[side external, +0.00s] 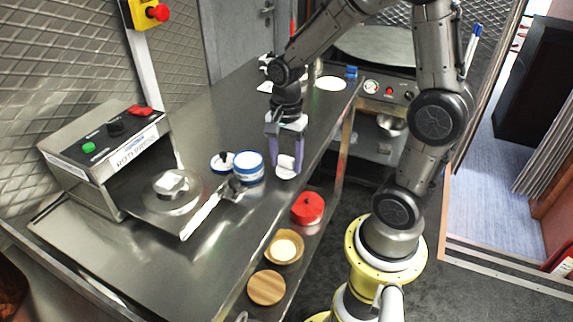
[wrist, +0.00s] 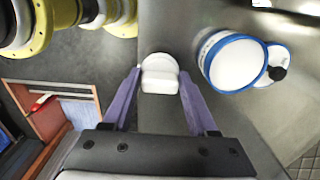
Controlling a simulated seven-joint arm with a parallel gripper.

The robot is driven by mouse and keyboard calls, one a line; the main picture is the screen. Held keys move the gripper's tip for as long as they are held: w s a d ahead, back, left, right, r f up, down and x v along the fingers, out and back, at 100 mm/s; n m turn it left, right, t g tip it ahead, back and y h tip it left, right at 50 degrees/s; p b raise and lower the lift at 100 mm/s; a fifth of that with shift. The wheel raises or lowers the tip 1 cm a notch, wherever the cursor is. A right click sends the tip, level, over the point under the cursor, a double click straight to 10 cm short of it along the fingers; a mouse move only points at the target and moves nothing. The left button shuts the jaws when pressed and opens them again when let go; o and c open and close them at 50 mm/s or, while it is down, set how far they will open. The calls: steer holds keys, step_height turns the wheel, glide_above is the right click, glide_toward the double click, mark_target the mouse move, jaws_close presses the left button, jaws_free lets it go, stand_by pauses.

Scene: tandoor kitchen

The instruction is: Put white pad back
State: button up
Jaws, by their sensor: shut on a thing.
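The white pad (side external: 286,168) is a small rounded white piece at the front edge of the steel counter. My gripper (side external: 285,170) points down with its purple fingers on either side of the pad and is shut on it. In the wrist view the pad (wrist: 160,76) sits between the two fingertips, with a blocky near part and a rounded far part. I cannot tell whether its underside touches the counter.
A white tub with a blue rim (side external: 248,166) stands close left of my gripper, its blue-rimmed lid (side external: 222,161) beside it. The roti press (side external: 108,150) is further left. A lower shelf holds a red container (side external: 308,208) and a wooden disc (side external: 266,287).

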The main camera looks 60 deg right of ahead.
steer(key=shift+f, duration=0.9)
steer(key=shift+f, duration=0.1)
steer(key=o, duration=1.2)
